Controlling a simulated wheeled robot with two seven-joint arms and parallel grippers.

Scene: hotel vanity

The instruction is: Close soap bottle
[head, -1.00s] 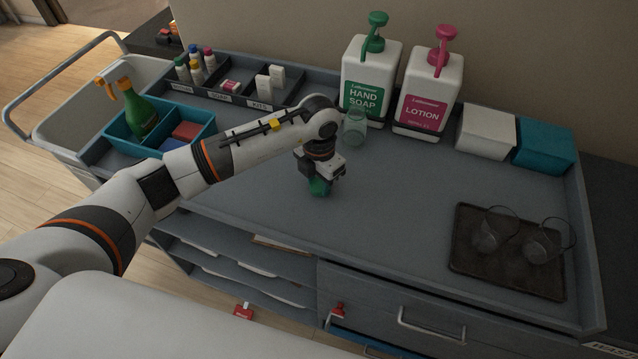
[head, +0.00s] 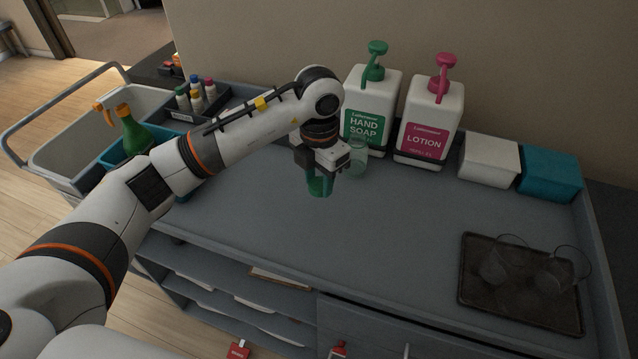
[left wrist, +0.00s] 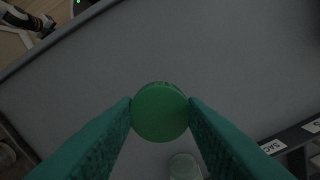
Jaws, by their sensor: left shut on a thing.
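My left gripper (head: 320,184) is above the cart top, in front of the hand soap dispenser. In the left wrist view its teal fingers are shut on a round green cap (left wrist: 160,112), seen face on. In the head view the cap cannot be told clearly from the fingers. A small translucent, pale green bottle (head: 357,158) stands uncapped, as far as I can tell, just right of and behind the gripper. It also shows in the left wrist view (left wrist: 183,167), below the cap and apart from it. My right gripper is not in view.
The white hand soap dispenser (head: 370,105) and lotion dispenser (head: 430,120) stand close behind the small bottle. A white box (head: 488,160) and teal box (head: 550,174) are at the right. A dark tray (head: 520,302) holds glasses. The middle of the cart top (head: 410,220) is clear.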

